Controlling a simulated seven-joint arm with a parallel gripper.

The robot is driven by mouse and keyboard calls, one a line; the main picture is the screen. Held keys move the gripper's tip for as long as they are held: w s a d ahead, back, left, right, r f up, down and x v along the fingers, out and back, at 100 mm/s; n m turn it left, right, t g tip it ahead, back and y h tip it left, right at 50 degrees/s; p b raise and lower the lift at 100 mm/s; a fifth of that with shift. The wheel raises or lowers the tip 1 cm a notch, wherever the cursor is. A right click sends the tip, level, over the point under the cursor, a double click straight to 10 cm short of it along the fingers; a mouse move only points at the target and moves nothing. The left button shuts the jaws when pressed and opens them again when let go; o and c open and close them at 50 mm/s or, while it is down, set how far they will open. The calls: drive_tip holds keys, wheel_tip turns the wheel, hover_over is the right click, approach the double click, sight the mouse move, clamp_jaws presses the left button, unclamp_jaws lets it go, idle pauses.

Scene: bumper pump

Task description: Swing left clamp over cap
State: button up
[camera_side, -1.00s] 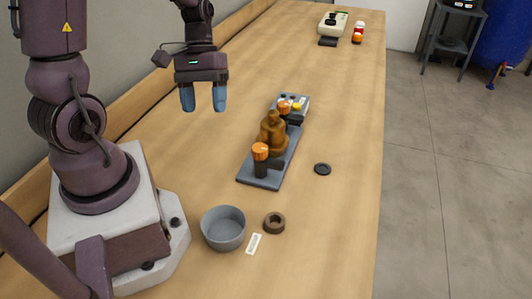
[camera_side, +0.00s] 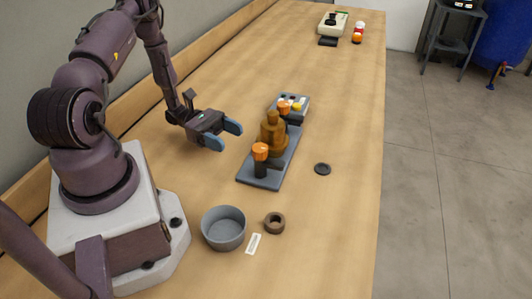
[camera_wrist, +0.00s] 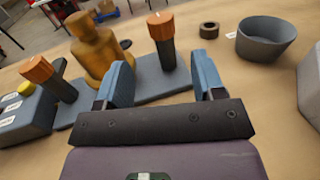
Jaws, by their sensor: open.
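A brown, stepped, bottle-like part with a narrow cap-like top (camera_side: 272,138) stands upright on a grey base plate (camera_side: 258,182). It also shows in the wrist view (camera_wrist: 98,52). A dark clamp post with an orange knob (camera_side: 260,152) stands at the plate's near end; it is the right-hand post in the wrist view (camera_wrist: 162,40). A second orange-knobbed clamp (camera_side: 284,107) stands at the far end, on the left in the wrist view (camera_wrist: 52,82). My gripper (camera_side: 224,136) is open and empty, left of the plate, its blue fingers pointing toward the brown part without touching it.
A grey box with buttons (camera_side: 293,101) adjoins the plate's far end. A grey bowl (camera_side: 223,229), a brown ring (camera_side: 274,223), a white label (camera_side: 254,244) and a black disc (camera_side: 323,169) lie nearby. The table between my base and the plate is clear.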

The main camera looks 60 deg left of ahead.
sight(266, 154)
drive_tip(key=x, duration=1.1)
drive_tip(key=shift+w+d, duration=0.15)
drive_tip(key=shift+d, duration=0.25)
drive_tip(key=c, duration=0.9)
